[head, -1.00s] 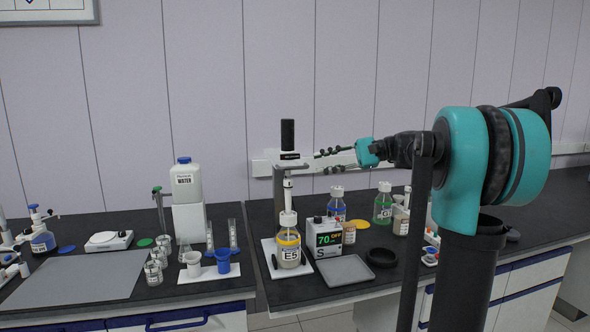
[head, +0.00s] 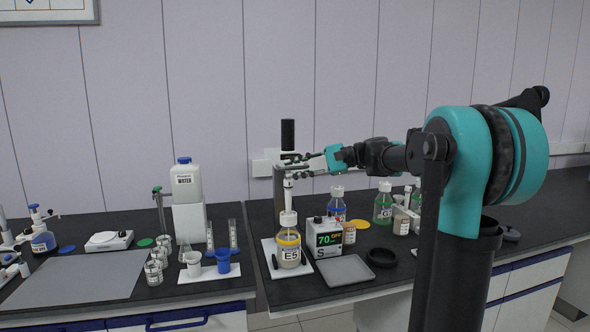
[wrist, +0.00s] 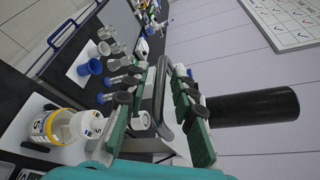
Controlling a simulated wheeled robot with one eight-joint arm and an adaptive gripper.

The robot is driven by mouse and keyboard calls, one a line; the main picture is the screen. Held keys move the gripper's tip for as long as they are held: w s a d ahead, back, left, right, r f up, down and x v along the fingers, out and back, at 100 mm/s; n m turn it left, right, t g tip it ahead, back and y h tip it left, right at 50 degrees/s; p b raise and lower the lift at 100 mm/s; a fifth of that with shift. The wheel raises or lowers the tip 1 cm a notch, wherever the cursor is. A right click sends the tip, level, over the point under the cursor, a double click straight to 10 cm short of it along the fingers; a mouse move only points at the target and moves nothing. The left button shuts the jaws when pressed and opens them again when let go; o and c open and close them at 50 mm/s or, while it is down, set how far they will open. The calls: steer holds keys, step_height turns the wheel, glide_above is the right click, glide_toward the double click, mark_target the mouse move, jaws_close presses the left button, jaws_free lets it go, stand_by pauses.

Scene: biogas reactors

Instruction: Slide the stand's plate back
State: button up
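The stand (head: 281,183) has a black cylinder (head: 288,135) on top and a white head, which my gripper partly hides. Its white plate (head: 268,248) lies on the bench and carries the yellow-banded bottle E5 (head: 289,245), upright under the stirrer. My gripper (head: 288,162) is at the stand's upper part, well above the plate. In the wrist view its two green-padded fingers (wrist: 168,105) are apart, with part of the grey stand showing between them. I cannot tell whether they touch it. The bottle also shows in the wrist view (wrist: 62,128), with the black cylinder (wrist: 240,107) to the right.
The 70-degree display box (head: 328,236) stands right of bottle E5. A grey tray (head: 345,271), a black ring (head: 381,257) and several bottles are further right. A water canister (head: 186,184), beakers and a blue cup (head: 223,261) stand left, beyond a gap between benches.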

jaws_close()
steer(key=w+a, duration=0.1)
steer(key=w, duration=0.3)
steer(key=w+a, duration=0.1)
steer(key=w, duration=0.3)
steer(key=w+a, duration=0.1)
steer(key=w, duration=0.3)
steer(key=shift+w+a, duration=0.3)
steer(key=shift+w, duration=0.05)
steer(key=shift+o, duration=1.3)
jaws_free()
steer(key=shift+d, duration=0.15)
